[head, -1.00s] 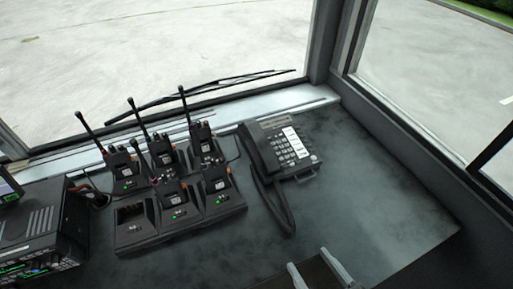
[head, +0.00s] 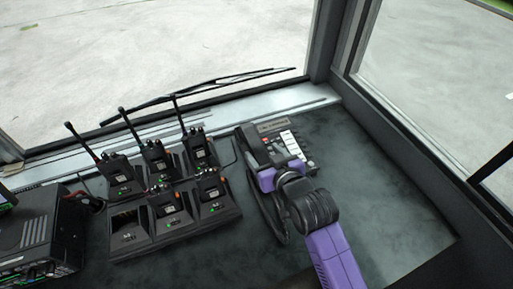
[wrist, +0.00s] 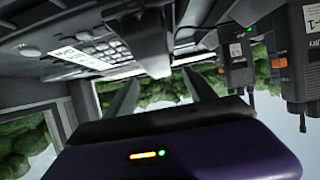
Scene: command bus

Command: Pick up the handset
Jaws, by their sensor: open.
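The desk phone (head: 293,150) sits on the dark counter near the window. Its black handset (head: 252,147) lies along the left side of the phone, its lower part hidden behind my gripper (head: 264,172). In the wrist view, which is upside down, the handset (wrist: 146,38) reaches down from the top, with the keypad (wrist: 92,48) to its left. My gripper (wrist: 160,78) is open, its two fingers apart and roughly in line with either side of the handset. I cannot tell whether the fingers touch it.
A charging dock (head: 178,235) with several radios stands close to the left of the phone; a radio (wrist: 238,62) also shows in the wrist view. The phone's cord (head: 268,217) hangs beside my gripper. A radio unit (head: 35,235) stands far left. The counter to the right is clear.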

